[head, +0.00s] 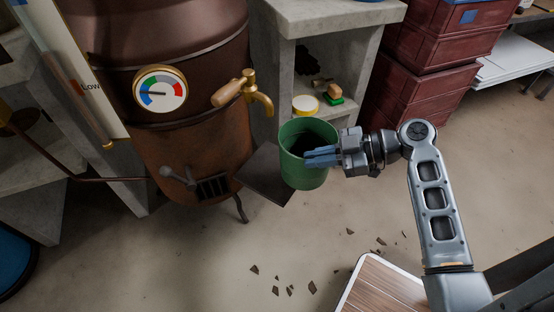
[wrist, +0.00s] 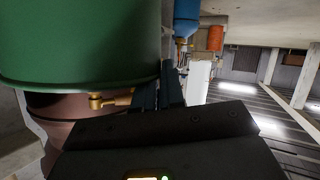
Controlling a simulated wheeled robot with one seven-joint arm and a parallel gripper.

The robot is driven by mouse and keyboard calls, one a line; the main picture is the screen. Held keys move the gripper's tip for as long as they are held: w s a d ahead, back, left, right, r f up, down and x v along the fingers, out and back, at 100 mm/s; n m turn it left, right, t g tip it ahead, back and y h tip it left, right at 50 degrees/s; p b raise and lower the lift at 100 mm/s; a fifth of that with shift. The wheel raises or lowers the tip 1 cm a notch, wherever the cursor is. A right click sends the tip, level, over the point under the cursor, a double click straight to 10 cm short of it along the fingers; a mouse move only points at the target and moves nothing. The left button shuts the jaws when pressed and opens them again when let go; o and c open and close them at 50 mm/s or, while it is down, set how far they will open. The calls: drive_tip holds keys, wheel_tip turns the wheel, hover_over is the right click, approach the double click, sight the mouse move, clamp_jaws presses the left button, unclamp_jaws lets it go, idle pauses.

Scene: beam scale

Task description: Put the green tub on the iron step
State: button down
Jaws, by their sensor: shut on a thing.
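The green tub (head: 303,168) is upright in the head view, in front of the copper boiler. My gripper (head: 322,157) comes from the right and is shut on the tub's right side. The iron step (head: 264,180) is a dark flat plate beside the boiler, partly hidden behind the tub. The tub overlaps the step's right part in the picture; I cannot tell whether it touches it. In the wrist view the tub (wrist: 80,45) fills the upper left, against my gripper's dark fingers (wrist: 168,88).
The copper boiler (head: 185,100) has a brass tap (head: 245,92) jutting out above and left of the tub. A grey shelf (head: 345,60) and dark red crates (head: 425,80) stand behind. Dark shards (head: 312,287) lie on the floor. A wooden-topped surface (head: 385,290) is at the front.

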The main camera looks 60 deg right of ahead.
sight(279, 142)
drive_tip(key=w+b, duration=0.1)
drive_tip(key=w, duration=0.8)
drive_tip(key=shift+w+a, duration=0.1)
drive_tip(key=shift+w, duration=0.25)
drive_tip(key=shift+w+f, duration=0.15)
drive_tip(key=shift+f, duration=0.05)
wheel_tip(279, 142, down, 7)
drive_tip(key=b, duration=0.2)
drive_tip(key=shift+w+r+b, duration=0.15)
drive_tip(key=shift+b, duration=0.2)
drive_tip(key=c, duration=1.2)
unclamp_jaws()
drive_tip(key=shift+c, duration=0.2)
